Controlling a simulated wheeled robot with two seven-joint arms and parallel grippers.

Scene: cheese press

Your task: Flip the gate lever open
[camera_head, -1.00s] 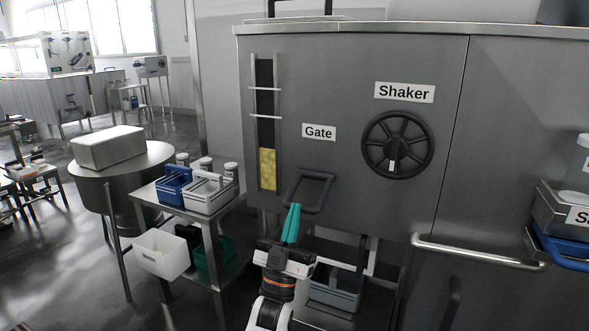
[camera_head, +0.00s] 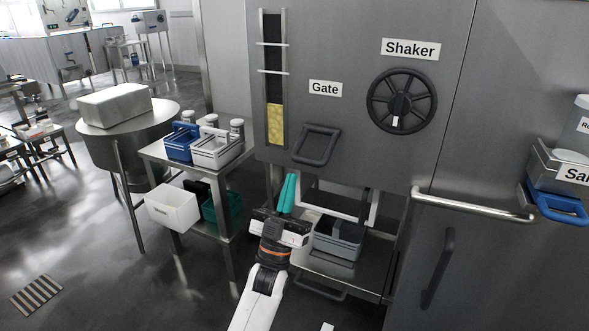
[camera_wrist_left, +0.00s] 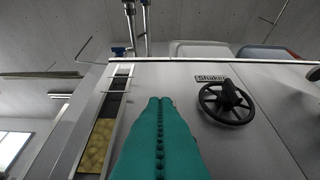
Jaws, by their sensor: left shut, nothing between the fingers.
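The gate lever (camera_head: 316,145) is a dark rectangular loop handle on the grey machine front, below the "Gate" label (camera_head: 325,88). My left gripper (camera_head: 287,194) has teal fingers and points upward below and a little left of the lever, apart from it in the head view. Its fingers are shut with nothing between them. In the left wrist view the teal fingers (camera_wrist_left: 160,135) fill the lower middle, and the lever is not visible there. My right gripper is not in view.
The black shaker wheel (camera_head: 402,100) is right of the lever; it also shows in the left wrist view (camera_wrist_left: 227,103). A sight window with yellow contents (camera_head: 276,126) is at left. A grey bin (camera_head: 338,240) stands below the machine. A metal bar handle (camera_head: 470,205) sticks out at right.

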